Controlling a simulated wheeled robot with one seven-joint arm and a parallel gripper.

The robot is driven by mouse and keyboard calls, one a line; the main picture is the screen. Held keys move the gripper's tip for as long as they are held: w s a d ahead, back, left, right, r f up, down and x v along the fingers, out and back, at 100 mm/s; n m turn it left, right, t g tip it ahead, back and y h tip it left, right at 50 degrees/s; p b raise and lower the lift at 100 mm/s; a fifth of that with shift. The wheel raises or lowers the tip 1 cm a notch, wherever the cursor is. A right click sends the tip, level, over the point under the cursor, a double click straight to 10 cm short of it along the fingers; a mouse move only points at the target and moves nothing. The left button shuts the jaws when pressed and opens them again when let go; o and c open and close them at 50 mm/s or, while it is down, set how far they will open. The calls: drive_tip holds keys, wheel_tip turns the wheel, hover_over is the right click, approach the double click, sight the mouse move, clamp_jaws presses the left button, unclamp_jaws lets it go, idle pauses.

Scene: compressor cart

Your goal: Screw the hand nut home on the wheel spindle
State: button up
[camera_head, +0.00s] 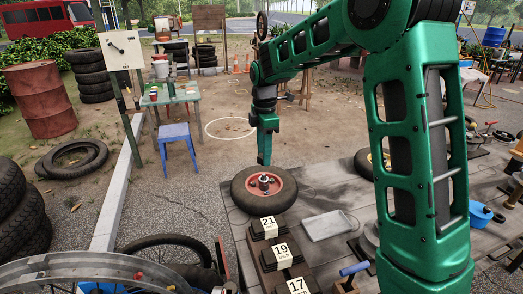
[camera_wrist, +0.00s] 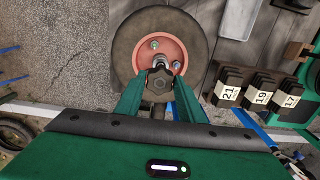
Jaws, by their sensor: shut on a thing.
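The wheel (camera_head: 246,190) lies flat on the grey deck, with a black tyre and a red hub. It also fills the top middle of the wrist view (camera_wrist: 122,48). The bright metal spindle (camera_wrist: 157,62) stands at the hub's middle. The dark, lobed hand nut (camera_wrist: 160,82) is between the green fingers of my gripper (camera_wrist: 158,92), which is shut on it. In the head view my gripper (camera_head: 264,160) points straight down over the hub. I cannot tell whether the nut's thread is on the spindle.
Dark blocks labelled 21 (camera_head: 268,226), 19 (camera_head: 280,252) and 17 (camera_head: 297,284) stand in a row near the wheel. A pale flat tray (camera_head: 330,225) lies to the right. A blue-handled tool (camera_head: 354,268) is at the front.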

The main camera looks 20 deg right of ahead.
drive_tip(key=shift+f, duration=1.9)
drive_tip(key=shift+s+f, duration=0.1)
drive_tip(key=shift+f, duration=1.3)
drive_tip(key=shift+a+r, duration=0.1)
drive_tip(key=shift+r, duration=0.3)
idle(1.8)
drive_tip(key=shift+w+r, duration=0.15)
drive_tip(key=shift+w, duration=0.05)
drive_tip(key=shift+c, duration=1)
